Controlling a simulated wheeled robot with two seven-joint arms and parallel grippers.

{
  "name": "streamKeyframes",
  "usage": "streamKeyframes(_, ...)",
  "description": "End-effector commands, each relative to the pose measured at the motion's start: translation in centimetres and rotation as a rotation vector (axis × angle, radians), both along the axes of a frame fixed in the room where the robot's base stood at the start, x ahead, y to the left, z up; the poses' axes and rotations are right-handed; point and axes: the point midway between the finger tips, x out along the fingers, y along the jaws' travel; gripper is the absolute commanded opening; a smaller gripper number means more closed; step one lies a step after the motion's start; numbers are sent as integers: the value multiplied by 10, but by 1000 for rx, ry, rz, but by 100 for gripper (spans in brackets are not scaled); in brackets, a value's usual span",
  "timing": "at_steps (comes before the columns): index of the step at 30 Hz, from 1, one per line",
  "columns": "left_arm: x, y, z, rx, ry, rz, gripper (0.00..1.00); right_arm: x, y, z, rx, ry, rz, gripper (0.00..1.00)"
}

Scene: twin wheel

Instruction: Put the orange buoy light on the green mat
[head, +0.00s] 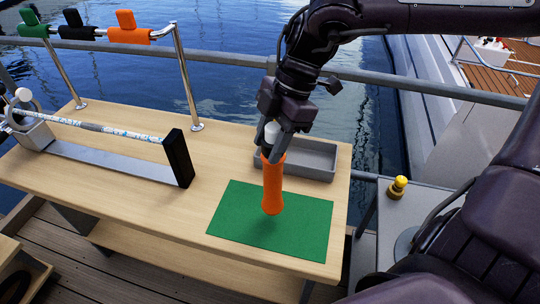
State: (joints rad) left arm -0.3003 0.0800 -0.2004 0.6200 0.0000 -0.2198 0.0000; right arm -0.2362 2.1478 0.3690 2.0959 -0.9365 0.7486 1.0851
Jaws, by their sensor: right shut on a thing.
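The orange buoy light (273,188) hangs upright from my right gripper (275,142), whose fingers are shut around its pale top end. The buoy light is over the green mat (300,235), with its lower end near the mat's middle. I cannot tell for sure whether it touches the mat; a dark shadow shows by its base. The mat lies flat at the right part of the wooden table. My left gripper is not in view.
A grey tray (318,174) stands just behind the mat. A rod rests on a metal stand with a black end plate (178,158) at the left. A metal rail (190,80) carries green, black and orange fittings. A yellow-topped item (398,186) stands on a side surface at the right.

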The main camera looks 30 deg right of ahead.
Motion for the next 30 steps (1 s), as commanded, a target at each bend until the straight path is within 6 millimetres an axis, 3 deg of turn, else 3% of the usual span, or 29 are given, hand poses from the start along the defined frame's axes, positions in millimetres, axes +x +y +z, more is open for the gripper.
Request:
streamKeyframes(12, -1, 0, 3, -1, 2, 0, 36, 0, 0, -45, 2, -1, 0, 8)
streamKeyframes(24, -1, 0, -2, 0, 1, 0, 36, 0, 0, -52, 1, -2, 0, 8)
streamKeyframes(25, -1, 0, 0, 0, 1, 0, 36, 0, 0, -50, 0, -1, 0, 45)
streamKeyframes(30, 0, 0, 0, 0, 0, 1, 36, 0, 0, -50, 0, -1, 0, 63)
